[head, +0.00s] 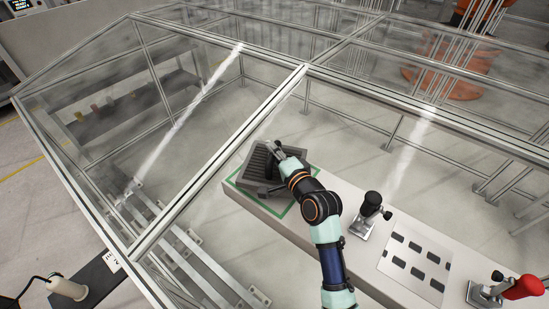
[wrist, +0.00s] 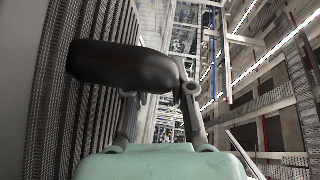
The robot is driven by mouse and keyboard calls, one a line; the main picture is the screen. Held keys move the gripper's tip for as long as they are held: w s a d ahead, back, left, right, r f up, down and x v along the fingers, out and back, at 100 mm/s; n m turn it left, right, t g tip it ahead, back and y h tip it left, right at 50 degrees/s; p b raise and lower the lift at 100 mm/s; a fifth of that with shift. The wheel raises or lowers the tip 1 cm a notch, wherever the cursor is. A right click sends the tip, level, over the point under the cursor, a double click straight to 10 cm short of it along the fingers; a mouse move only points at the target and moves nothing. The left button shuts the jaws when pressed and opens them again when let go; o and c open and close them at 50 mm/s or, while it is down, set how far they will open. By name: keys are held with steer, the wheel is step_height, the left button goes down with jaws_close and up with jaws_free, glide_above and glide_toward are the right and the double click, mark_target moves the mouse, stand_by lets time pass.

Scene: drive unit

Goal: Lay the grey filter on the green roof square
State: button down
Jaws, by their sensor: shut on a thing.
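The grey filter (head: 256,162) is a dark ribbed panel at the middle of the head view. My gripper (head: 276,150) is at its upper right side and shut on it, with my wrist covering part of it. In the wrist view, the filter's ribbed face (wrist: 92,25) fills the left side, and a black rounded grip (wrist: 125,66) lies across between my fingers (wrist: 160,92). The green square (head: 284,211) is an outline on the pale roof; the filter overlaps it in the picture and hides part of it. I cannot tell whether the filter touches the roof.
On the pale roof to the right stand a black-handled clamp (head: 368,212), a white plate with dark slots (head: 415,268) and a red-handled clamp (head: 520,288). A metal-framed clear enclosure (head: 300,72) runs behind and left of the roof.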

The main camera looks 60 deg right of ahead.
steer(key=shift+f, duration=1.15)
steer(key=shift+f, duration=0.2)
steer(key=c, duration=1)
jaws_free()
steer(key=shift+r, duration=0.25)
steer(key=b+v, duration=0.1)
steer(key=v, duration=1.1)
steer(key=shift+f, duration=0.1)
